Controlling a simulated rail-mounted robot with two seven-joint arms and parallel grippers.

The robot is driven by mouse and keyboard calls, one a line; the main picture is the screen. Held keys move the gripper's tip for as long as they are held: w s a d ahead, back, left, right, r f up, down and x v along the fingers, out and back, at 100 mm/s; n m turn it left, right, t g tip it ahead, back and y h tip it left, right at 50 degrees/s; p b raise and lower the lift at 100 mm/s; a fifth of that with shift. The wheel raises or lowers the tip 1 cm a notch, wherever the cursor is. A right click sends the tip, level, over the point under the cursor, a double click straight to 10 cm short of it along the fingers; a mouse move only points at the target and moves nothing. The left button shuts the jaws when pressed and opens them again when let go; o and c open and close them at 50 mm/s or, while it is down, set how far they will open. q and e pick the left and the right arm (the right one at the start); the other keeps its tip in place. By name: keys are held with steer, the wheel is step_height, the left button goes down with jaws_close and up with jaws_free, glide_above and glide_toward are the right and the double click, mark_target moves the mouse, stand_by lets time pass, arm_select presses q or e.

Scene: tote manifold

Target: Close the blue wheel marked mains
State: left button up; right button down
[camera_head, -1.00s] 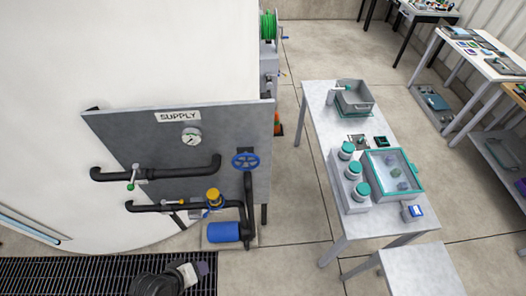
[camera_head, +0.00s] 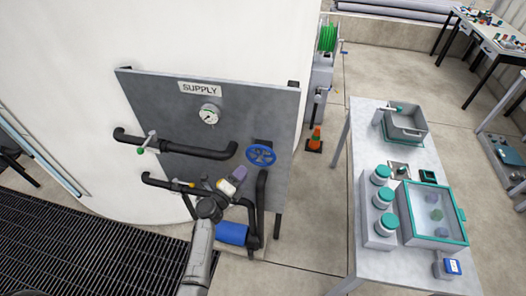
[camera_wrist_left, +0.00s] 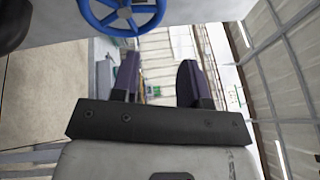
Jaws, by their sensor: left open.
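The blue wheel (camera_head: 261,155) is mounted on the right part of the grey supply panel (camera_head: 250,110), above a black vertical pipe. A small dark plate is behind its top edge; I cannot read any marking. My left gripper (camera_head: 233,183) is below and left of the wheel in the head view, apart from it and in front of the lower pipes. In the left wrist view its two dark fingers (camera_wrist_left: 157,78) are spread with nothing between them, and the wheel (camera_wrist_left: 122,14) shows at the top left, cut by the frame edge. My right gripper is not in view.
A round gauge (camera_head: 209,115) and a green-handled valve (camera_head: 147,142) are on the panel. A blue cylinder (camera_head: 232,233) is below my gripper. A table (camera_head: 384,270) with containers stands to the right, with open floor between it and the panel.

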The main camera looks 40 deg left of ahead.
mark_target(262, 148)
arm_select(q)
steer(key=shift+n, duration=0.5)
steer(key=w, duration=0.4)
steer(key=w+r+b, duration=0.1)
steer(key=w, duration=0.3)
steer(key=w+a, duration=0.1)
steer(key=w, duration=0.3)
steer(key=shift+w+r+b, duration=0.25)
steer(key=shift+b, duration=0.05)
steer(key=shift+w+r, duration=0.1)
steer(key=shift+w, duration=0.55)
steer(key=shift+c, duration=0.2)
steer(key=shift+r, duration=0.1)
steer(key=c, duration=0.6)
jaws_close()
